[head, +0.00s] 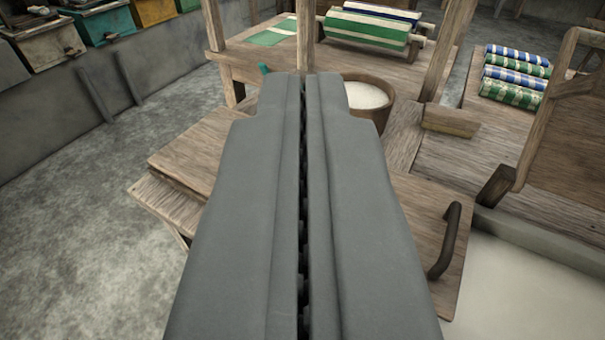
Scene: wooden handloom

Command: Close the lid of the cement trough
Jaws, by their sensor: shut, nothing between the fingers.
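The cement trough (545,244) is at the lower right, with a pale grey surface showing inside its rim. Its top is open in the part I see. A flat wooden board with a dark curved handle (448,240) lies left of the trough, partly hidden behind my gripper. A wooden panel (565,135) stands tilted up at the trough's far side, cut by the right edge. I cannot tell for sure which of the two is the lid. My gripper (305,76) is shut and empty, its fingers pointing forward over the woodwork, left of the dark handle.
A brown bowl with pale contents (384,114) stands just beyond my fingertips. Wooden loom posts (447,50) rise behind it. Striped cloth rolls (515,78) lie at the upper right. Coloured boxes (100,22) line the left wall. Grey floor is clear at the left.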

